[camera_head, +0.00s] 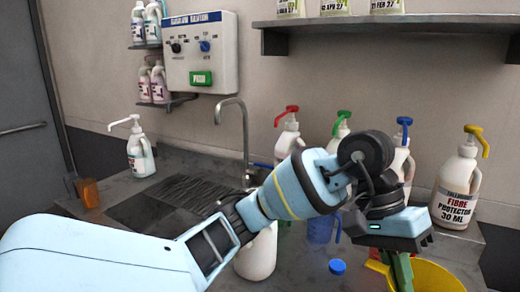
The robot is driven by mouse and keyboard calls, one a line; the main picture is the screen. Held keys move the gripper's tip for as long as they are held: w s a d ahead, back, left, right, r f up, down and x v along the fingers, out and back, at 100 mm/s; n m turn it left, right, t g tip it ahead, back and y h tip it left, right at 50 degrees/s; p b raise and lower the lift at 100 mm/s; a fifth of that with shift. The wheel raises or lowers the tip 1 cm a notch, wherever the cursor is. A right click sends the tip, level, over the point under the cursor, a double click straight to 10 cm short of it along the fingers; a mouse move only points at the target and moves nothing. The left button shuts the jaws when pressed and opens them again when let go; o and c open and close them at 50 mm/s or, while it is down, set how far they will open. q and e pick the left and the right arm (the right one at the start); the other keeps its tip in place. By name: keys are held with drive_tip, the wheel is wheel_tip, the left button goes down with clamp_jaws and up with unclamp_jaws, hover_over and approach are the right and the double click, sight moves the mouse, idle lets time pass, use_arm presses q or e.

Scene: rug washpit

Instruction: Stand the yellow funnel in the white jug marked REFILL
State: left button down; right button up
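A yellow round-rimmed thing, which looks like the funnel (436,276), is at the bottom right, cut off by the picture's lower edge. My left gripper (400,275) points down at its left rim; only part of its fingers shows, and I cannot tell whether they touch or grip the rim. A white jug (258,257) stands on the counter behind my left forearm, which hides its upper part. No REFILL marking shows on it. My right gripper is out of view.
Pump bottles with red (287,112), green, blue (404,125) and yellow (474,135) tops stand along the back. A blue jug (321,229) and loose blue cap (337,266) are near my arm. A sink tap (244,130), white pump bottle (140,155) and orange cup (88,192) stand left.

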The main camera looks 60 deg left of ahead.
use_arm(q)
drive_tip(key=shift+m, duration=0.3)
wheel_tip(320, 180, down, 16)
drive_tip(key=b, duration=0.6)
drive_tip(key=shift+w+a+f+b, duration=0.1)
drive_tip(key=shift+a+f+b, duration=0.1)
drive_tip(key=shift+b, duration=0.1)
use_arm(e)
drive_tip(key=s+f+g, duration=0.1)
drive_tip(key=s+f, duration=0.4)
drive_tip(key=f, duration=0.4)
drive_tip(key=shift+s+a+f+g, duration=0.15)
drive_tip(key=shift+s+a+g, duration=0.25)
